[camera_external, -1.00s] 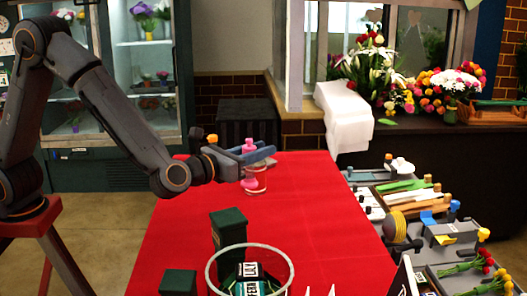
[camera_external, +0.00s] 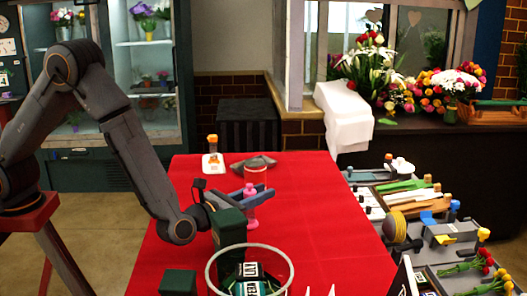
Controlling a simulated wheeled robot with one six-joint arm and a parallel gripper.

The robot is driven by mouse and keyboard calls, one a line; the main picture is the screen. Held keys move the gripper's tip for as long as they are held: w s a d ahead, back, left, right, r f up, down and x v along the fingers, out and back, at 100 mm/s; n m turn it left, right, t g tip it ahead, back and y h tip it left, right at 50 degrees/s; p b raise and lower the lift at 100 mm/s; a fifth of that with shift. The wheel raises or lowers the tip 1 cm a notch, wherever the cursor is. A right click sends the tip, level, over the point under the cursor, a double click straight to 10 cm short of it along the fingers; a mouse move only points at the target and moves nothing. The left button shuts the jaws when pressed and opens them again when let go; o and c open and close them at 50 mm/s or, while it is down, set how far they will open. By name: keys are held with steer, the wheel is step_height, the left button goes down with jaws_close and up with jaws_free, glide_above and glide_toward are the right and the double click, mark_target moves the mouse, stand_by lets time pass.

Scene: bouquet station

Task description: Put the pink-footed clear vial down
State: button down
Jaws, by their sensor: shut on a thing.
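The pink-footed clear vial (camera_external: 252,222) is upright between the fingers of my gripper (camera_external: 246,197). Its pink top shows just above the blue-grey fingers and its pink foot below them. The fingers hide its middle. My gripper is shut on it, low over the red table (camera_external: 330,215), just right of a tall dark green box. I cannot tell whether the foot touches the cloth.
The tall green box (camera_external: 229,230) stands close beside my gripper, with a clear round container (camera_external: 291,272) in front. A short green box (camera_external: 178,283) is front left. A red-banded jar (camera_external: 255,176) and an orange-topped item (camera_external: 212,144) stand behind.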

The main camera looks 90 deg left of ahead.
steer(key=shift+f, duration=0.1)
steer(key=shift+f, duration=0.1)
steer(key=c, duration=1.5)
jaws_free()
steer(key=shift+r, duration=0.2)
steer(key=b+v, duration=0.2)
steer(key=v, duration=0.9)
steer(key=shift+d, duration=0.15)
steer(key=shift+o, duration=0.5)
steer(key=shift+s+d, duration=0.2)
steer(key=shift+s, duration=0.2)
